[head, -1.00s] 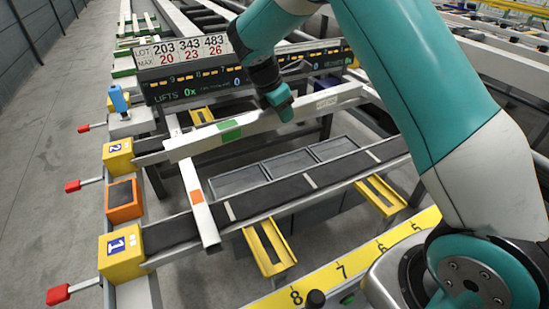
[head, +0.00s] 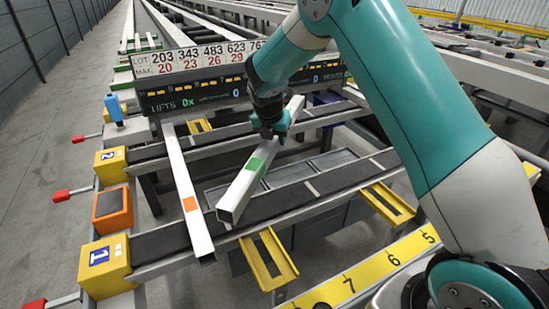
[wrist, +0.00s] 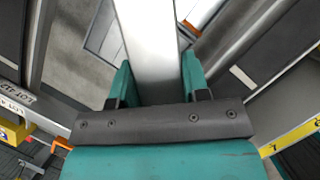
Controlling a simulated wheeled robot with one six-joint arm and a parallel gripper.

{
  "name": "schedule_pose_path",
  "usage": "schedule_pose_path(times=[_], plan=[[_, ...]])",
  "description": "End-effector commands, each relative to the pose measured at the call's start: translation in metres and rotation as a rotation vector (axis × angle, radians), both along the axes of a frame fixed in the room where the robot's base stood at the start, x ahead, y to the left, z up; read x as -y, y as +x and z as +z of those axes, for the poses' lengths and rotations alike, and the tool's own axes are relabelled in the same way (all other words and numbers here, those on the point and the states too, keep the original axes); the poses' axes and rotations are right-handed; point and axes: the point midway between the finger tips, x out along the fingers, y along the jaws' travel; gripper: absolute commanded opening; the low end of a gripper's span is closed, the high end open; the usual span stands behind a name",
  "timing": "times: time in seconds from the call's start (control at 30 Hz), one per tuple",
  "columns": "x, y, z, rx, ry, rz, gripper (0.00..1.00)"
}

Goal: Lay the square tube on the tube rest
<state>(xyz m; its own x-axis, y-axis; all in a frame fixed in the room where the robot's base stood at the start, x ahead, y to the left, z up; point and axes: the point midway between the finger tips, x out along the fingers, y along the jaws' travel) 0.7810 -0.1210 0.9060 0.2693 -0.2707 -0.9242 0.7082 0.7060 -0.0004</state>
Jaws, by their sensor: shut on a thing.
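A pale square tube with a green mark (head: 247,182) is held in my gripper (head: 272,128). Its open near end points to the lower left, above the dark-topped front rail. In the wrist view the tube (wrist: 148,45) runs between the two teal fingers of my gripper (wrist: 158,85). A second pale square tube with an orange mark (head: 186,185) lies across the rails to the left, apart from the held one. Yellow slotted brackets, one at front left (head: 262,268) and one at right (head: 391,203), may be the tube rest; I cannot tell for certain.
The front rail (head: 160,238) ends in a yellow block marked 1 (head: 103,262); the rear rail ends in one marked 2 (head: 110,161). A lot sign (head: 205,62) stands behind. A yellow numbered strip (head: 375,268) runs along the front. Grey floor (head: 50,140) is clear at left.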

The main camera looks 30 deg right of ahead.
Motion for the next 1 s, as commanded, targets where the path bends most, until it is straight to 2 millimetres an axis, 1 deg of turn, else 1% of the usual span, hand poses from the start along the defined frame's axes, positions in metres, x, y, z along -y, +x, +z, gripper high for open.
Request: schedule_pose_path(times=[0.03, 0.1, 0.2, 0.37, 0.6, 0.67, 1.0], plan=[[0.0, 0.001, -0.009, 0.001, 0.0, -0.001, 0.0], [0.0, 0.001, -0.019, 0.003, -0.001, -0.001, 0.0], [0.0, 0.001, -0.027, 0.003, -0.001, -0.001, 0.0], [0.0, 0.001, -0.036, 0.004, 0.0, -0.001, 0.0], [0.0, 0.001, -0.069, 0.002, 0.0, -0.001, 0.0], [0.0, 0.001, -0.073, 0.002, 0.0, -0.001, 0.0], [0.0, 0.001, -0.076, 0.004, 0.0, -0.001, 0.0]])
